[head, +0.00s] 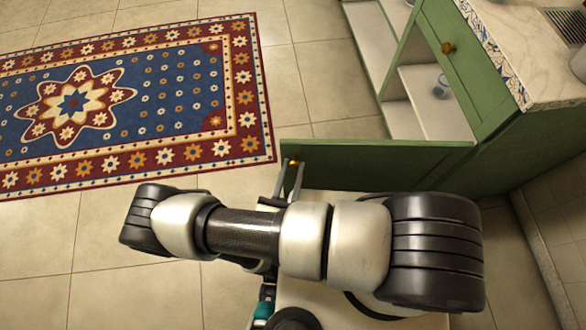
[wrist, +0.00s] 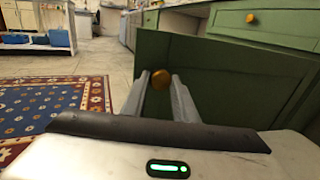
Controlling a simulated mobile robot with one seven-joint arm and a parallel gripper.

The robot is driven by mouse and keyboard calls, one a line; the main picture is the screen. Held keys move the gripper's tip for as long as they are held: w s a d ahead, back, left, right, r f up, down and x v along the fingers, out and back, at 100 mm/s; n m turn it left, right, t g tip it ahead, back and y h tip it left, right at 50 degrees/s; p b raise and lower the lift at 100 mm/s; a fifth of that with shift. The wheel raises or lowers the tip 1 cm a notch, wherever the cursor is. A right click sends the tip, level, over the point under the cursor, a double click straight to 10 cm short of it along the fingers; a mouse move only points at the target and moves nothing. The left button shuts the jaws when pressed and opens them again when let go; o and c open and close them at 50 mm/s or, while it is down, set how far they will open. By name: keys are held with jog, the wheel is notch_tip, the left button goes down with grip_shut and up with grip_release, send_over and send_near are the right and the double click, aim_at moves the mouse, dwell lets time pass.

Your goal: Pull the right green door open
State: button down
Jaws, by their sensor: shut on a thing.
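The green door (head: 380,160) stands swung well out from the green cabinet (head: 510,150), and the cabinet's white inside shows behind it. Its round orange-brown knob (wrist: 160,79) is near the door's free edge, and it also shows in the head view (head: 293,162). My gripper (head: 291,172) is at the knob, with one finger on each side of it, shut on it. The fingers also show in the wrist view (wrist: 160,84). My arm hides the floor below the door and part of the door's lower edge.
A white shelf (head: 405,115) inside the cabinet holds a clear glass (head: 441,86). A green drawer front with a knob (head: 448,48) sits above, under a marble counter (head: 530,60). A patterned rug (head: 120,100) lies left on open tiled floor (head: 320,75).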

jog(key=shift+d, duration=0.65)
jog(key=c, duration=1.4)
grip_release()
jog(key=shift+a, duration=0.1)
jog(key=shift+a, duration=0.15)
jog(key=s+a+p, duration=0.1)
jog(key=s+a, duration=0.2)
jog(key=s, duration=1.4)
jog(key=shift+a, duration=0.1)
